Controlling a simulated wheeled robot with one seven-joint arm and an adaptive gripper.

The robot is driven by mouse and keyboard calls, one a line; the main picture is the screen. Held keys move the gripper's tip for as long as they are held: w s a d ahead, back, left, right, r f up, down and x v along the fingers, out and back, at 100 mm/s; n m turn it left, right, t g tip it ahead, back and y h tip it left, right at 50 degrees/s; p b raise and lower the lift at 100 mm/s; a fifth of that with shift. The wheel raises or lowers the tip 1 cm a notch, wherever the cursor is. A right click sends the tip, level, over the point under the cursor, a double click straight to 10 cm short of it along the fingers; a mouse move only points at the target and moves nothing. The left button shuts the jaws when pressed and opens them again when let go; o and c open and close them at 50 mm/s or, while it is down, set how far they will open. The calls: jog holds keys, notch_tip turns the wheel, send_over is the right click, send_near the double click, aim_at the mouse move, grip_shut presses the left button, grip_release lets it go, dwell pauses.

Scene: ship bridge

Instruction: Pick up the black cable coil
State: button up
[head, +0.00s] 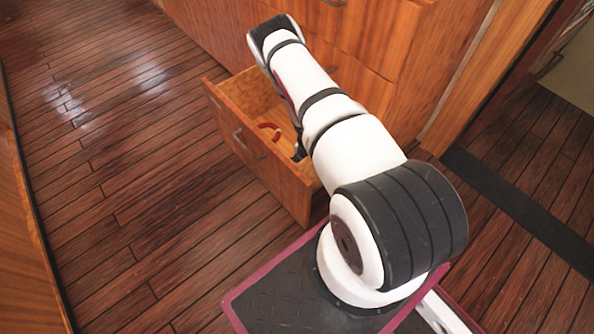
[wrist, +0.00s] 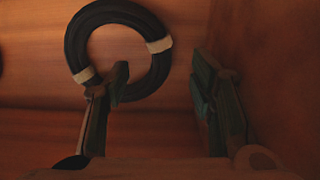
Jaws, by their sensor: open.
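The black cable coil (wrist: 77,45) shows in the upper left of the wrist view as a dark ring with two pale bands of tape. My gripper (wrist: 162,85) is open, with its two fingers apart and nothing seen held between them. The left finger overlaps the lower part of the ring in the picture; I cannot tell whether it touches. The right finger is to the right of the coil, near a wooden wall. In the head view my arm reaches over an open wooden drawer (head: 250,152) and hides much of its inside. I cannot make out the coil there.
The drawer's front and side walls stand around the space below my arm. Wooden cabinet fronts (head: 365,45) rise behind it. The plank floor (head: 130,160) to the left is clear.

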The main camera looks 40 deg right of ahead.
notch_tip(320, 180, down, 4)
jog(key=shift+w+f+b, duration=0.1)
jog(key=shift+f+b, duration=0.05)
jog(key=shift+b, duration=0.65)
grip_shut()
